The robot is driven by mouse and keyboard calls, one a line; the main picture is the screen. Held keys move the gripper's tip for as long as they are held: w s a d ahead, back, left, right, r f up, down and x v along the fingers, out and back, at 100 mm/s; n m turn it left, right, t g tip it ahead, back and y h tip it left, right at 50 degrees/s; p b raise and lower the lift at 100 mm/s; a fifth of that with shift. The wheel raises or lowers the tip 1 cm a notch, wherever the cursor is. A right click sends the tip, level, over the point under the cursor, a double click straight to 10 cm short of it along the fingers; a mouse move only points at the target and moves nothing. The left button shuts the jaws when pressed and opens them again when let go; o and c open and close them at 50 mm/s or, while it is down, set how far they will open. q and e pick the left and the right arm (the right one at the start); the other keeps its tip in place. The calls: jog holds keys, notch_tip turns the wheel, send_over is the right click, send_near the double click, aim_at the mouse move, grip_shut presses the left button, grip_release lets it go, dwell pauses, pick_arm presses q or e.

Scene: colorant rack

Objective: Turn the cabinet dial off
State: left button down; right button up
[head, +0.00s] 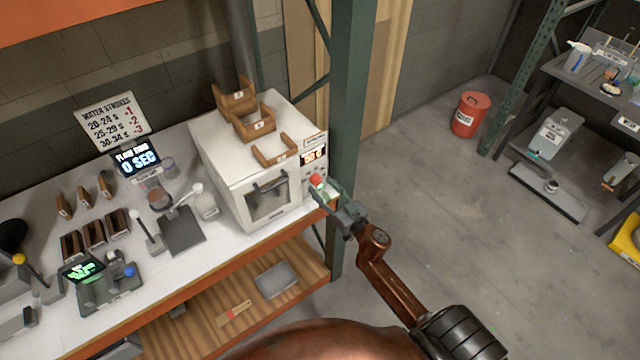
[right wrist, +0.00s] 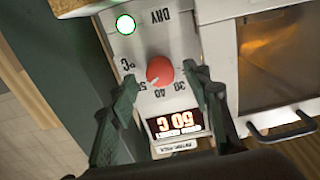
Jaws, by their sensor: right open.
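The white cabinet (head: 215,140) stands at the right end of the bench, with a control panel on its front right. Its red dial (head: 316,180) also shows in the right wrist view (right wrist: 160,71), where the panel is upside down. Marks 30, 40 and 50 show by the dial, and a display (right wrist: 180,122) reads 50 C. My right gripper (head: 328,194) is open at the panel. In the right wrist view its fingertips (right wrist: 160,76) lie on either side of the dial; I cannot tell whether they touch it. My left gripper is not in view.
A green rack post (head: 352,110) stands close to the right of the cabinet. The cabinet's door handle (right wrist: 285,128) sticks out beside the panel. Wooden holders (head: 253,122) sit on top of the cabinet. Open floor (head: 430,220) lies to the right.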

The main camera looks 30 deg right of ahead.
jog(key=shift+w, duration=1.2)
jog(key=shift+c, duration=0.6)
jog(key=c, duration=1)
